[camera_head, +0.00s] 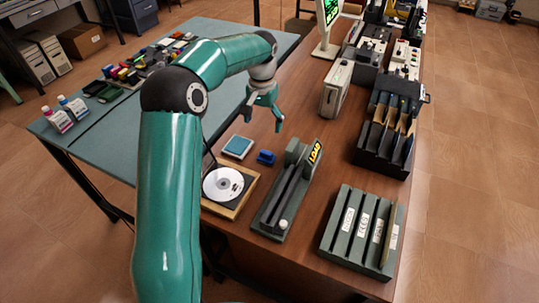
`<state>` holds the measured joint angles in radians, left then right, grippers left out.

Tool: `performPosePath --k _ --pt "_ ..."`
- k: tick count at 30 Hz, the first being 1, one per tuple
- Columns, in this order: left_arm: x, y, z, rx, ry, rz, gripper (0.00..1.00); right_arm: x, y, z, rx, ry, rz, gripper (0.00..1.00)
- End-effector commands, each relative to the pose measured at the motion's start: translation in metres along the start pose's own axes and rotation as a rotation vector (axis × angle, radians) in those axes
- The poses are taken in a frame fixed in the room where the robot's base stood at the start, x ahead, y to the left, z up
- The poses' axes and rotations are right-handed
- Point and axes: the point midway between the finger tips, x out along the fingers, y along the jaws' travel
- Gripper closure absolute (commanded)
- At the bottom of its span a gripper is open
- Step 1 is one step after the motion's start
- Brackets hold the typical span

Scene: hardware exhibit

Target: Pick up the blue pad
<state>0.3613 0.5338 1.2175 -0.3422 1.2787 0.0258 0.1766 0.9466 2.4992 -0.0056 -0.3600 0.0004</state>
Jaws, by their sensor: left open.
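A flat square blue pad (238,147) with a pale rim lies on the brown table (300,110), near its left edge. A small dark blue object (266,158) sits just to the right of it; its kind is hard to tell. My left gripper (264,120) is open and empty, with its fingers pointing down, above and slightly right of the pad and apart from it. My right gripper does not show.
A disc in a wooden tray (243,199) lies in front of the pad. A grey-green slotted fixture (285,195) labelled LOAD stands to the right. A teal table (105,135) adjoins at left.

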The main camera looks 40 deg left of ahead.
Motion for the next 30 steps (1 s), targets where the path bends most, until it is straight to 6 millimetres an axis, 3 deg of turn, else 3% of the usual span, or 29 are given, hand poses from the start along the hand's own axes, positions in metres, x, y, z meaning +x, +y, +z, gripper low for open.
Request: performPosePath --k 9,20,30 --pt "0.067 0.002 0.000 0.001 -0.004 0.001 0.12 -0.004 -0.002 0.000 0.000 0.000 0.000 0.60" --pt "0.095 0.004 -0.001 0.001 -0.004 0.001 0.12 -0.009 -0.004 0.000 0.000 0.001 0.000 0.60" --pt "0.136 0.009 -0.003 0.000 -0.002 0.000 0.12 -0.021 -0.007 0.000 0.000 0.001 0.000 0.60"
